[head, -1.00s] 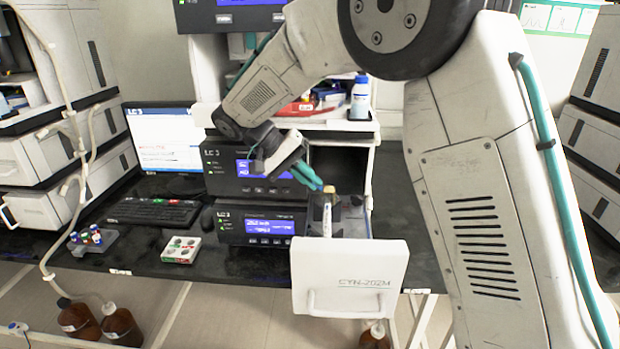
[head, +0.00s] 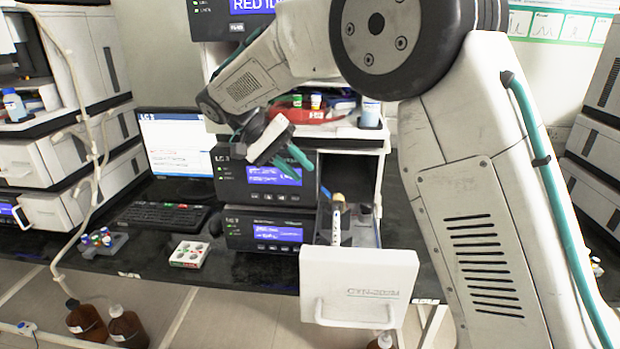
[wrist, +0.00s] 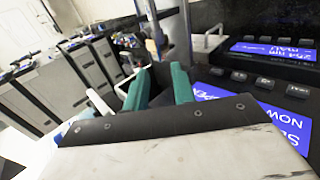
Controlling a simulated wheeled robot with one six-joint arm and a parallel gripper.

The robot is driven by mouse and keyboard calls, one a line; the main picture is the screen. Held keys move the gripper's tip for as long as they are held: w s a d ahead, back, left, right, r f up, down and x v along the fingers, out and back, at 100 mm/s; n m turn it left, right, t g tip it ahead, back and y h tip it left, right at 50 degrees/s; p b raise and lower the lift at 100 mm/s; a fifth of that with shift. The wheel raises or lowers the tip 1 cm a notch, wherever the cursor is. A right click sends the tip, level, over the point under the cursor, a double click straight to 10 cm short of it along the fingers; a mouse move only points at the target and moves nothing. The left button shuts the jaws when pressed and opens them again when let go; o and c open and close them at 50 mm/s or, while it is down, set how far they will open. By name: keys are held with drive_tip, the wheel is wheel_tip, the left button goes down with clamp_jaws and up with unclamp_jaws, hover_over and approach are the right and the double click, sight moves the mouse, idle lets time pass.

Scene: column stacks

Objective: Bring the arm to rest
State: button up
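My gripper (head: 288,160) is raised in front of the upper LC3 unit (head: 262,172), with its two teal fingers spread and nothing seen between them. The fingers also show apart in the wrist view (wrist: 161,76). A white drawer (head: 358,285) stands pulled out at the lower right of the stack. A slim pale column (head: 336,226) with a tan top stands in the drawer, clear of the fingers, below and to their right. Its lower end is hidden by the drawer front.
The stack's shelf (head: 335,133) with bottles and a red item is close behind my arm. A monitor (head: 178,145), keyboard (head: 163,215), white vial box (head: 188,254) and grey vial rack (head: 100,241) are to the left. Dark bench lies bare between them.

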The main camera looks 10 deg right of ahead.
drive_tip(key=shift+w+a+r, duration=0.1)
drive_tip(key=shift+a+r, duration=0.25)
drive_tip(key=s+d+r+n+y, duration=0.1)
drive_tip(key=s+d+r+y, duration=0.15)
drive_tip(key=s+d, duration=0.45)
drive_tip(key=s+d+r+n+y, duration=0.1)
drive_tip(key=s+d+r+y, duration=0.15)
drive_tip(key=s+d, duration=0.5)
drive_tip(key=s+d+f+t+y, duration=0.1)
drive_tip(key=s+f+t+y, duration=0.1)
drive_tip(key=s, duration=0.8)
drive_tip(key=s+f+n+t+y, duration=0.1)
drive_tip(key=s+f, duration=0.3)
drive_tip(key=s, duration=0.6)
drive_tip(key=shift+d+f+n+t+y, duration=0.3)
drive_tip(key=shift+d+t+y, duration=0.1)
drive_tip(key=shift+t, duration=0.2)
